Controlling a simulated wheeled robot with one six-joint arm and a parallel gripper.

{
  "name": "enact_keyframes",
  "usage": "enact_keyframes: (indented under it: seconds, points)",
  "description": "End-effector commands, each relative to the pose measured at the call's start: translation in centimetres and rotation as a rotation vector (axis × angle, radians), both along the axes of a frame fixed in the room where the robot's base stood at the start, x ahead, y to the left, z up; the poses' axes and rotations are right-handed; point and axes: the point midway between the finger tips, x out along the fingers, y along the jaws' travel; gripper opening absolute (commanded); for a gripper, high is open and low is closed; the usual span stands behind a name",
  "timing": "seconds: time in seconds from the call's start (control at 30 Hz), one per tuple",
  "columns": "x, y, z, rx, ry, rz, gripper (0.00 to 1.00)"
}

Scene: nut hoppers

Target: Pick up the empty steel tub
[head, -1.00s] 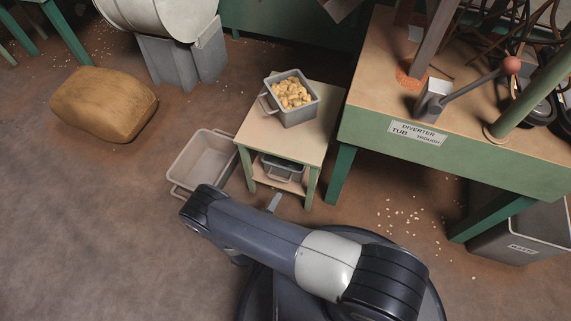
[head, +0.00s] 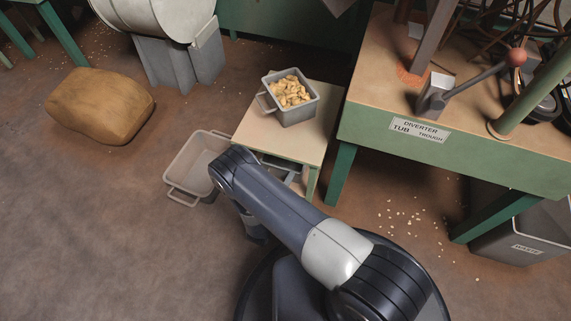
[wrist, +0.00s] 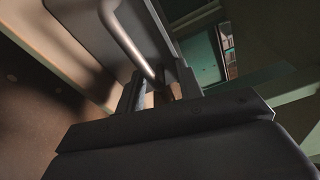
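A grey steel tub sits on the lower shelf of the small stand in the head view, mostly hidden now by my arm; a bit of it (head: 291,177) shows. In the wrist view a grey tub wall (wrist: 88,22) and its bar handle (wrist: 128,40) are close. My gripper (wrist: 158,88) appears open, with the handle's end between its fingers; contact is unclear. The gripper itself is hidden behind my arm in the head view. Another steel tub (head: 298,112), full of nuts, stands on top of the stand. An empty pale grey tub (head: 190,165) lies on the floor to the left.
The small wooden stand (head: 258,128) has green legs. A green workbench (head: 375,70) with a diverter lever (head: 480,82) is at right, a waste bin (head: 525,235) beneath it. A brown sack (head: 100,105) lies at left. Floor at lower left is clear.

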Motion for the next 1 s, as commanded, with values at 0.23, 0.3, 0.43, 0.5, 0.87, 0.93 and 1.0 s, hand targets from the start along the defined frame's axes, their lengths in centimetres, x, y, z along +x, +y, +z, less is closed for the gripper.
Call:
enact_keyframes:
  seconds: [0.23,0.3,0.43,0.5,0.87,0.93,1.0]
  points:
    - [0.00,0.00,0.02,0.000,0.000,0.000,0.31]
    - [-0.01,0.00,0.02,0.000,0.000,0.000,0.25]
    - [-0.02,0.00,0.01,0.000,0.000,0.000,0.15]
    - [-0.02,0.00,0.01,0.000,0.000,0.000,0.09]
    - [-0.02,0.01,0.01,0.000,0.000,0.000,0.00]
    - [0.00,0.03,0.07,0.001,-0.002,0.000,0.00]
    - [0.00,0.04,0.05,0.001,-0.002,0.000,0.00]
